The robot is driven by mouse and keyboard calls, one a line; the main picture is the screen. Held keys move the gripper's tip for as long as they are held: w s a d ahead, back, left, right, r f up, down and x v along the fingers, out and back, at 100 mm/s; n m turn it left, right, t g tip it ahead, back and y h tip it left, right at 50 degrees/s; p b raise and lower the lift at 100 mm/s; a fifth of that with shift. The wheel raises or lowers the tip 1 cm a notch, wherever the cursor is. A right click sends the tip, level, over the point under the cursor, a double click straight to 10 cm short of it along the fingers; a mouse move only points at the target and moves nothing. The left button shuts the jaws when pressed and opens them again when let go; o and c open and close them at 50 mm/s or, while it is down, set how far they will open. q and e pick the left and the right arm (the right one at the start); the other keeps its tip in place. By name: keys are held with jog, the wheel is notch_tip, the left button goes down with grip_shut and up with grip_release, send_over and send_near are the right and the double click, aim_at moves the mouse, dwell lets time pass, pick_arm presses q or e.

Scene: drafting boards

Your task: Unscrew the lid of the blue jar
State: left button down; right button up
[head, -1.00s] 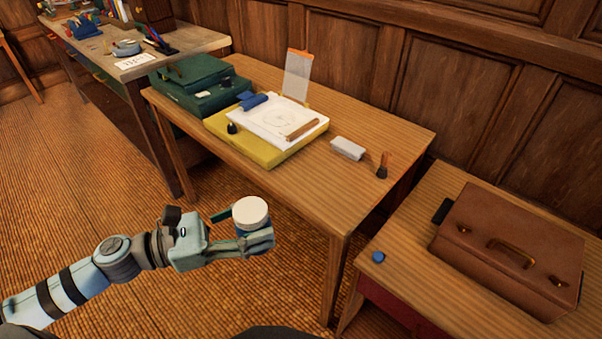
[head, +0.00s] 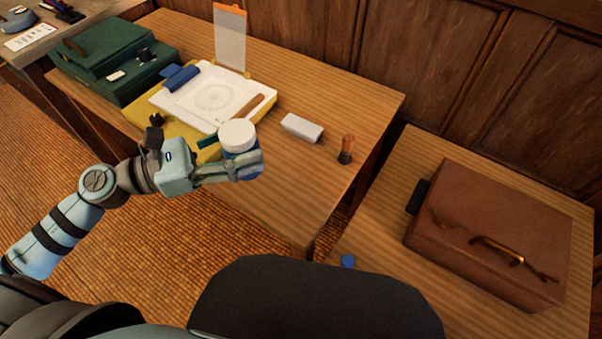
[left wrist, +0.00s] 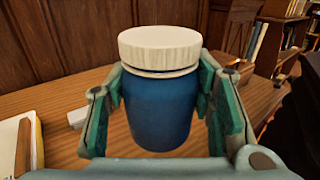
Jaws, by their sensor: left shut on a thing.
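The blue jar (left wrist: 160,110) is upright between the fingers of my left gripper (head: 240,172), which is shut on its body. Its white ribbed lid (head: 237,134) sits on top; a thin dark gap shows under the lid's rim in the left wrist view (left wrist: 160,48). In the head view the jar appears in front of the table's near edge and the yellow board; I cannot tell its height over the table. Most of the jar's body is hidden by the fingers there. My right gripper is not in view.
The wooden table (head: 330,80) holds a white drawing board (head: 190,95), a white block (head: 302,127), a brush (head: 346,149) and green cases (head: 115,60). A second table at right bears a brown briefcase (head: 500,220) and a small blue disc (head: 348,261).

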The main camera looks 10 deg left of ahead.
pick_arm(q)
jog(key=w+d+r+m+g+h+b, duration=0.1)
jog(key=w+d+r+m+g+b, duration=0.15)
jog(key=w+d+b, duration=0.45)
jog(key=shift+n, duration=0.35)
jog(key=f+b, duration=0.1)
jog(key=f, duration=0.5)
jog(key=a+f+b, duration=0.1)
jog(key=f, duration=1.1)
jog(key=shift+w+a+f+b, duration=0.2)
jog(key=shift+w+f+b, duration=0.15)
jog(key=shift+b, duration=0.05)
jog(key=shift+f, duration=0.2)
jog(key=c, duration=0.9)
grip_release()
jog(key=shift+c, duration=0.2)
jog(key=shift+o, duration=1)
jog(key=shift+r, duration=0.1)
